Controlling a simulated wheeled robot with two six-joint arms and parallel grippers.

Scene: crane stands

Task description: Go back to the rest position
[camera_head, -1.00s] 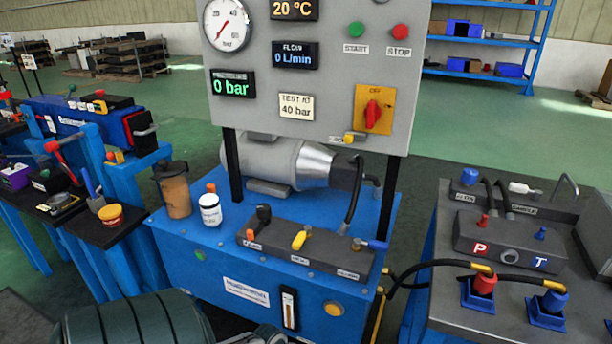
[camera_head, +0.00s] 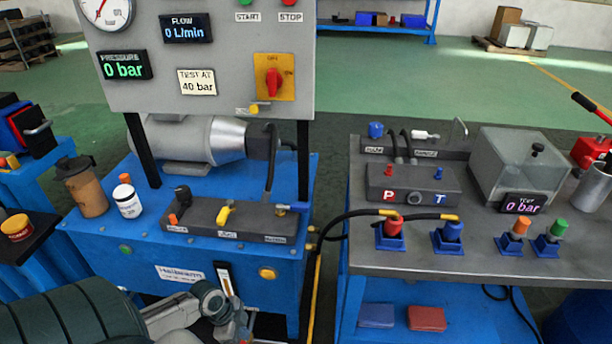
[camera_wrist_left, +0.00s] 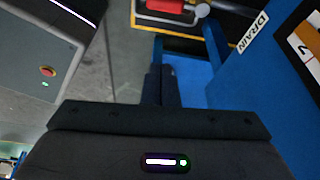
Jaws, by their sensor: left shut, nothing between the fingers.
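My left arm comes in at the bottom left of the head view, in front of the blue pump unit (camera_head: 140,235). Its grey wrist end (camera_head: 215,305) shows low in front of the unit's sight gauge, and the fingertips cannot be made out there. In the left wrist view my left gripper (camera_wrist_left: 161,84) has its two dark fingers together, with nothing between them. A blue panel with a DRAIN label (camera_wrist_left: 252,33) is to the right of the fingers. My right gripper is not in view.
The grey test bench (camera_head: 480,255) stands right, with hoses plugged into red (camera_head: 394,227) and blue (camera_head: 452,229) couplings and a clear box (camera_head: 510,165). A brown cup (camera_head: 85,190) and white bottle (camera_head: 127,200) stand on the pump unit.

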